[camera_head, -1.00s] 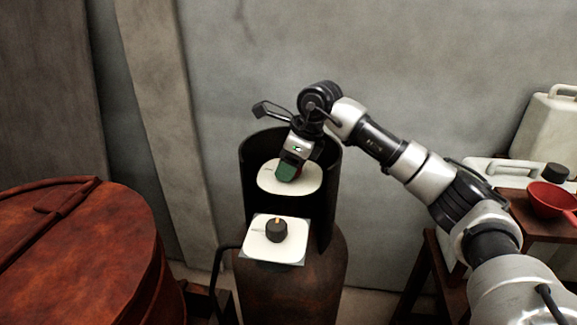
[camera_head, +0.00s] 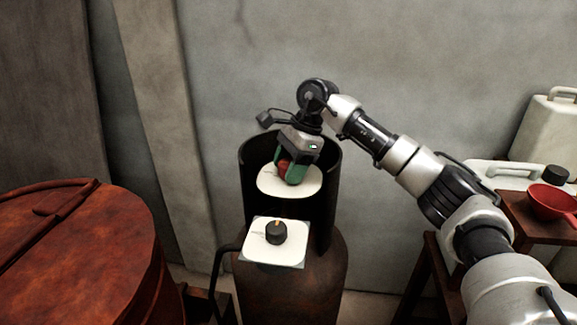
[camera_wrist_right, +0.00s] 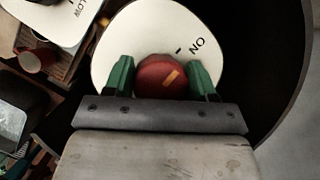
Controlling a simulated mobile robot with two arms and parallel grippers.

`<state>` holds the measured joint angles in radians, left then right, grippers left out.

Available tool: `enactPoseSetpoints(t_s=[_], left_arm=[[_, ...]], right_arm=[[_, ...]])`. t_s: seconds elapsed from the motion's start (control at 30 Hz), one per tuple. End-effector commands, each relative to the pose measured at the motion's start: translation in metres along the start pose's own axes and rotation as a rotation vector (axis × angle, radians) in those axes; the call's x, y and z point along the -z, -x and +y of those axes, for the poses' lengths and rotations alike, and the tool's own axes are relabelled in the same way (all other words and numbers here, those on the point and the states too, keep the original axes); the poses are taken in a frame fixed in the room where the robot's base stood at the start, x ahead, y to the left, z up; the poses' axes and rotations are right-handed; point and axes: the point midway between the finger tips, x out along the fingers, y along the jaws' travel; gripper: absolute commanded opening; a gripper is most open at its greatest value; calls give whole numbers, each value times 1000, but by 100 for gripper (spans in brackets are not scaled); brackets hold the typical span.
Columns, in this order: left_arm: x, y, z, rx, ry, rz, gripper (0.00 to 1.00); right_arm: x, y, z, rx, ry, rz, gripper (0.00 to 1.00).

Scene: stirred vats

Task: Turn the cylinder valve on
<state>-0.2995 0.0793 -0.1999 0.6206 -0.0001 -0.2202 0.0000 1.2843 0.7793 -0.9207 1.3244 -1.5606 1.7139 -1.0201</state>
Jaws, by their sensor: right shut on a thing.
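The cylinder (camera_head: 290,285) is a dark rusty body with a black collar (camera_head: 325,225) open toward me. Inside the collar is a white plate (camera_head: 308,189) with a red valve knob (camera_head: 283,166). In the right wrist view the red knob (camera_wrist_right: 162,77) has a tan mark and sits between the green fingertips. The plate (camera_wrist_right: 117,45) there reads "ON" with a short dash beside it. My right gripper (camera_head: 291,172) points down into the collar and is shut on the knob; its fingers also show in the wrist view (camera_wrist_right: 163,80). My left gripper is not in view.
A white plate (camera_head: 258,253) with a black knob (camera_head: 276,232) is on the cylinder's front. A red rusty vat (camera_head: 90,260) stands at left. At right are a wooden stand (camera_head: 520,222), a red bowl (camera_head: 553,203) and white jugs (camera_head: 550,125).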

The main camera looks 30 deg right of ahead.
Motion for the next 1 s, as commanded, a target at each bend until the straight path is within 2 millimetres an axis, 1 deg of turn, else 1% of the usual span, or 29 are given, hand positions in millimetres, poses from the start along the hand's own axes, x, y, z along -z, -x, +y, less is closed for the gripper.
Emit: enactPoseSetpoints(t_s=[0.03, 0.47, 0.5, 0.63, 0.67, 0.9, 1.0], left_arm=[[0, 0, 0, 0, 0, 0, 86], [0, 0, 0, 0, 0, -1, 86], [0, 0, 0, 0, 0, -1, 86], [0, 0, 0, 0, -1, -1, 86], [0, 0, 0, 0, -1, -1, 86], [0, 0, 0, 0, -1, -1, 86], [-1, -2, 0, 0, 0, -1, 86]], right_arm=[[0, 3, -1, 5, 5, -1, 32], [-1, 3, -1, 2, 15, -1, 33], [-1, 3, -1, 3, 15, -1, 59], [0, 2, -1, 1, 14, -1, 79], [0, 2, -1, 0, 14, -1, 82], [0, 1, 0, -2, 13, 0, 82], [0, 6, -1, -1, 13, -1, 82]])
